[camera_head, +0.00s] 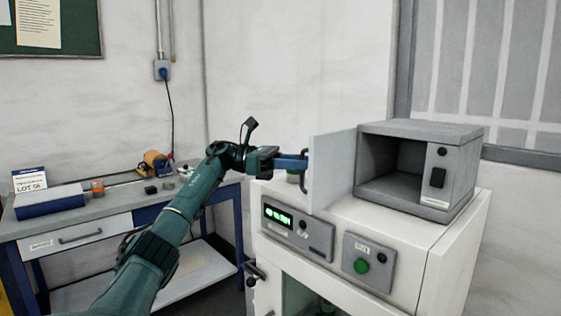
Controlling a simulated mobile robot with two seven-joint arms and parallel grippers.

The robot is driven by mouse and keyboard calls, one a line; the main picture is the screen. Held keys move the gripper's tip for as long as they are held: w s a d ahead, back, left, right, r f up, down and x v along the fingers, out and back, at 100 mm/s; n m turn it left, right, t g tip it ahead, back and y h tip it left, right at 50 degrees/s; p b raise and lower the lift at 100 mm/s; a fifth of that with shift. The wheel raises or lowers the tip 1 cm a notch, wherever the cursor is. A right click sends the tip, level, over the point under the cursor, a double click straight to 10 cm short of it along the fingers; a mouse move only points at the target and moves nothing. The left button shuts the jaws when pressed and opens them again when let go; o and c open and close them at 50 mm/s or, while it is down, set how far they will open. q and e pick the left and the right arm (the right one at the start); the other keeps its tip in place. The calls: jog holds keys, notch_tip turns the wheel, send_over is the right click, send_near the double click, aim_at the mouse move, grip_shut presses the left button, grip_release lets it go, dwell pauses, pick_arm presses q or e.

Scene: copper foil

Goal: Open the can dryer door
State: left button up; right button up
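The can dryer (445,133) is a small grey box on top of a white cabinet, at the right. Its pale door (334,168) stands swung open to the left, and the dark interior of the box shows empty. My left gripper (303,162) has its blue fingers at the dark handle (304,184) on the door's outer face. The fingers overlap the handle in the picture, so whether they are closed around it cannot be told. My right gripper is not in view.
The white cabinet (405,245) has a green-lit display and a green button on its front. At the left, a workbench (110,205) bears a blue box (50,201), an orange can (98,187) and other small items. A barred window (480,70) is behind the dryer.

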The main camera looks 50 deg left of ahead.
pick_arm(q)
jog(key=p+v, duration=0.1)
jog(key=v, duration=1.1)
jog(key=shift+a+p, duration=0.25)
jog(key=shift+p, duration=0.15)
jog(key=shift+s, duration=0.1)
